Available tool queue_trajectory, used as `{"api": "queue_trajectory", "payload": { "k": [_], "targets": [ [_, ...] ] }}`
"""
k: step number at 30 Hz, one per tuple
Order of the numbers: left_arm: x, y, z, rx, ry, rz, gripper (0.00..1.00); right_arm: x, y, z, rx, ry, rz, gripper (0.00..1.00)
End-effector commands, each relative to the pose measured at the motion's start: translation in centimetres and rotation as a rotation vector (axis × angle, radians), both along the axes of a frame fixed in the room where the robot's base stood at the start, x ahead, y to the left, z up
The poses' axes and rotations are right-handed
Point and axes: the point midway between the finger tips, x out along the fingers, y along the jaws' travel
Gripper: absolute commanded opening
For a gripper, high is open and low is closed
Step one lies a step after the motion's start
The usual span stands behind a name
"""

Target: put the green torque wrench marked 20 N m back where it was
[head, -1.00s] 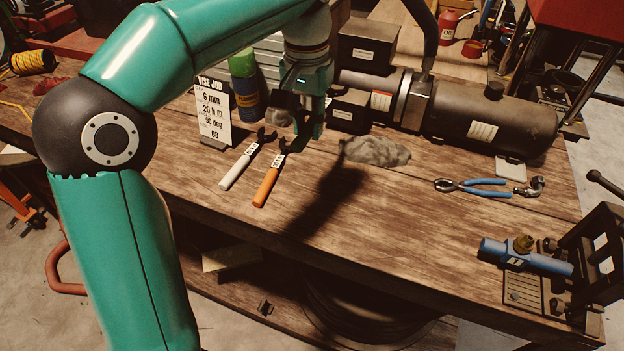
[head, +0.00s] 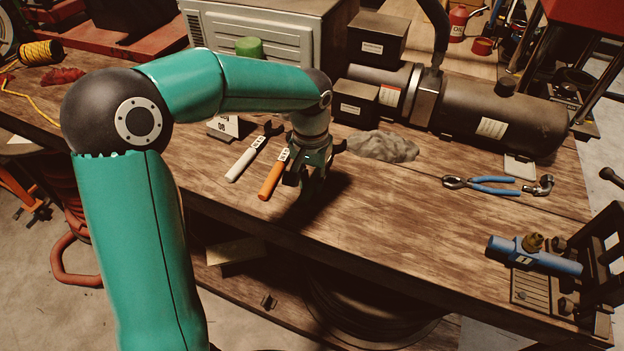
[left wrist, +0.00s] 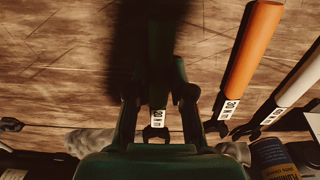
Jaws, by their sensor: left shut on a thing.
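My left gripper (head: 306,184) is low over the bench, just right of the orange-handled wrench (head: 273,178). It is shut on the green wrench (left wrist: 157,118), whose label and dark open-ended head show between the fingers in the left wrist view; the label is too small to read. I cannot tell whether this wrench touches the bench. The orange-handled wrench also shows in the left wrist view (left wrist: 254,45). A white-handled wrench (head: 243,163) lies left of it, roughly parallel. My right gripper is out of view.
A grey rag (head: 383,146) lies just beyond and right of the gripper. Blue-handled pincers (head: 490,186) and a vise with a blue part (head: 540,256) are at right. The bench front between is clear.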

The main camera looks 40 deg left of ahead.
Motion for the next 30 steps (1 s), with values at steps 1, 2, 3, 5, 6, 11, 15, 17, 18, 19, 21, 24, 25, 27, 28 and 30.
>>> {"api": "queue_trajectory", "payload": {
  "k": [1, 2, 3, 5, 6, 11, 15, 17, 18, 19, 21, 24, 25, 27, 28, 30],
  "targets": [
    [0.0, 0.0, -0.2, 0.000, -0.001, 0.001, 0.00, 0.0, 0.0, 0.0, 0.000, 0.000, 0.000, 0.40],
    [0.0, 0.0, -0.3, 0.000, -0.003, 0.001, 0.00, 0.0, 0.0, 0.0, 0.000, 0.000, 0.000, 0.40],
    [0.1, 0.0, -0.3, 0.000, -0.003, 0.001, 0.00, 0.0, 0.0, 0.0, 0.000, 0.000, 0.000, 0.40],
    [0.1, 0.0, -0.3, 0.000, -0.004, 0.001, 0.00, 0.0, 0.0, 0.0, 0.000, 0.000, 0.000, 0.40],
    [0.1, 0.0, -0.3, 0.000, -0.004, 0.001, 0.00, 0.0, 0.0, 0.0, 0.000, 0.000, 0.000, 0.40],
    [0.0, 0.0, -0.5, -0.001, -0.002, 0.001, 0.24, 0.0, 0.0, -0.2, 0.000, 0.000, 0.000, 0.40],
    [0.0, 0.0, -0.4, -0.001, -0.002, 0.001, 0.47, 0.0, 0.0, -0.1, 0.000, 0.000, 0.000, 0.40],
    [0.0, 0.0, -0.4, -0.001, -0.002, 0.001, 0.48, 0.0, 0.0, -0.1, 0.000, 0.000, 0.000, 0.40],
    [0.0, 0.0, -0.4, -0.001, -0.001, 0.001, 0.48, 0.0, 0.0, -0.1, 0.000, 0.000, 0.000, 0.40],
    [0.0, 0.0, -0.4, -0.001, -0.001, 0.001, 0.48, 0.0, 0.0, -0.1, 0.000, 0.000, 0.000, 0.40],
    [0.0, 0.0, -0.4, -0.001, -0.001, 0.001, 0.48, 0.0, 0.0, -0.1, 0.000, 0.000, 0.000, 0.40],
    [0.0, 0.0, -0.3, -0.001, -0.001, 0.000, 0.48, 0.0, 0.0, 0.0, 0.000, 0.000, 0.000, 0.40],
    [0.0, 0.0, -0.2, -0.001, -0.002, 0.000, 0.48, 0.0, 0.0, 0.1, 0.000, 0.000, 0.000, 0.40],
    [0.1, 0.0, 0.0, -0.001, -0.002, 0.000, 0.48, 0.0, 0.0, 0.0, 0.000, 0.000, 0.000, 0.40],
    [0.1, 0.0, 0.3, 0.001, -0.003, 0.000, 0.48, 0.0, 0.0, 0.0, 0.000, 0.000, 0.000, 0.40],
    [0.1, 0.0, 1.1, 0.000, -0.005, 0.000, 0.48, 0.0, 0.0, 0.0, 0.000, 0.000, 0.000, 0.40]
  ]
}}
